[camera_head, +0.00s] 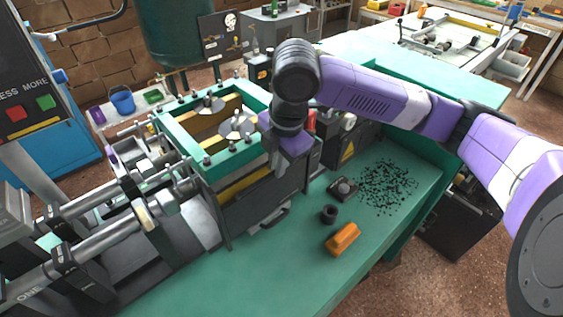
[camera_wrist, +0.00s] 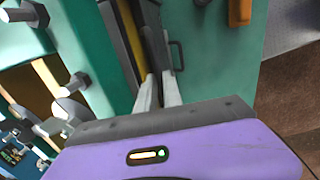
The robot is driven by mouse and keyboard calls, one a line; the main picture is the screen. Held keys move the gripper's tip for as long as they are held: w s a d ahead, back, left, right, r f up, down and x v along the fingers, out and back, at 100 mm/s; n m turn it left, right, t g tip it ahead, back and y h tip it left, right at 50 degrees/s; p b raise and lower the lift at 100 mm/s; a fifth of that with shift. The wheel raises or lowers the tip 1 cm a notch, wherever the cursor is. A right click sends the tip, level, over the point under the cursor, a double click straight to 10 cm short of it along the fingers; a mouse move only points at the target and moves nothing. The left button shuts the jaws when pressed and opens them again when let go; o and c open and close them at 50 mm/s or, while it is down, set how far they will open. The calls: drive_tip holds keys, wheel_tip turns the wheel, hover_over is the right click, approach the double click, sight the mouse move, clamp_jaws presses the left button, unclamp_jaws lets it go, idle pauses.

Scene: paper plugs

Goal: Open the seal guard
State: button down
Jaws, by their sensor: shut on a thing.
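The seal guard appears to be the dark panel (camera_head: 262,200) on the front side of the green-framed machine. It stands upright with a handle (camera_head: 270,219) low on its outer face. My gripper (camera_head: 277,165) points down at the top edge of this panel. In the wrist view its two pale fingers (camera_wrist: 160,93) are close together on the dark panel's edge (camera_wrist: 158,55). The gripper is shut on that edge. The fingertips are small and partly hidden by the wrist in the head view.
The green machine frame (camera_head: 170,130) with bolts and wing nuts lies left of my gripper. An orange block (camera_head: 342,239), a black ring (camera_head: 329,214) and a dark button box (camera_head: 343,189) stand on the green bench, near scattered black bits (camera_head: 388,187). The bench front is clear.

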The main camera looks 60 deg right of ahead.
drive_tip(key=shift+f, duration=0.4)
drive_tip(key=c, duration=1.5)
unclamp_jaws()
drive_tip(key=shift+s+a+r, duration=0.1)
drive_tip(key=shift+s+r, duration=0.15)
drive_tip(key=shift+r, duration=1)
drive_tip(key=shift+s+a+r, duration=0.1)
drive_tip(key=shift+s+r, duration=0.15)
drive_tip(key=shift+r, duration=1.05)
drive_tip(key=shift+s+r, duration=0.25)
drive_tip(key=shift+r, duration=1)
